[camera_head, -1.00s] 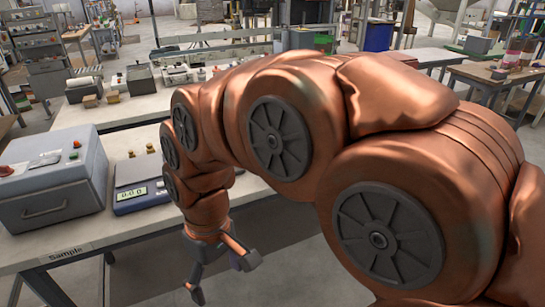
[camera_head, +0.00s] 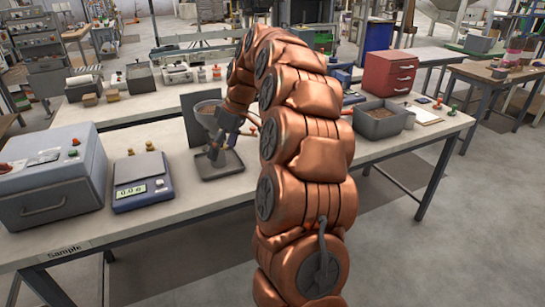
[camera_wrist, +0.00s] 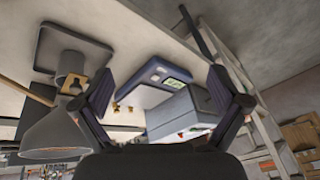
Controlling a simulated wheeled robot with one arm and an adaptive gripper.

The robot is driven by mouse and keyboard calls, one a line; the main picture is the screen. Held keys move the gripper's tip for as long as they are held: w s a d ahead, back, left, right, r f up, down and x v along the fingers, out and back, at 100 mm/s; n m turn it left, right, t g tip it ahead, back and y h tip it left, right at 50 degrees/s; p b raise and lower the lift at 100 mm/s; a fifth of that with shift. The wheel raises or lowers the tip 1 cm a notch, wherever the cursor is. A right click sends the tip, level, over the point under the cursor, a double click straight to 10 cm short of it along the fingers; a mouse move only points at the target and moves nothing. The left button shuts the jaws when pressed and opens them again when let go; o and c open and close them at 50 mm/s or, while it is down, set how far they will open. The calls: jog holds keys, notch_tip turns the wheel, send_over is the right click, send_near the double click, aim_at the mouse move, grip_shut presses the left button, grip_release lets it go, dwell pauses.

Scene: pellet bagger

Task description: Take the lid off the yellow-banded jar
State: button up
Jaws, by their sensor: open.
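I cannot make out a yellow-banded jar or its lid in either view. Small jar-like items (camera_head: 201,73) stand on the back bench in the head view, but they are too small to tell their bands. My gripper (camera_head: 220,148) is over the front bench, close to a grey funnel stand. Its two dark fingers are wide apart in the wrist view (camera_wrist: 160,92), with nothing between them. My arm covers part of the bench beyond the gripper.
The funnel stand's base (camera_head: 212,168) lies beside my gripper; its funnel (camera_wrist: 55,132) shows in the wrist view. A blue scale (camera_head: 143,183) and grey box (camera_head: 55,180) stand left. A grey bin (camera_head: 380,122) and red drawers (camera_head: 390,74) stand right.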

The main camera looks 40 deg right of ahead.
jog(key=shift+t+h, duration=0.7)
jog(key=shift+t, duration=0.2)
jog(key=d+f, duration=0.1)
jog(key=d, duration=0.6)
jog(key=d+f, duration=0.2)
jog(key=d, duration=0.6)
jog(key=d+f, duration=0.2)
jog(key=d, duration=0.6)
jog(key=shift+f, duration=0.2)
jog(key=shift+x, duration=1.2)
jog(key=shift+d+p+x, duration=0.15)
jog(key=shift+p+x, duration=0.55)
jog(key=shift+x, duration=0.65)
jog(key=shift+d+p+x, duration=0.15)
jog(key=shift+p+x, duration=0.5)
jog(key=shift+x, duration=0.7)
jog(key=shift+w, duration=0.15)
jog(key=c, duration=0.9)
jog(key=shift+c, duration=0.2)
jog(key=shift+r, duration=0.2)
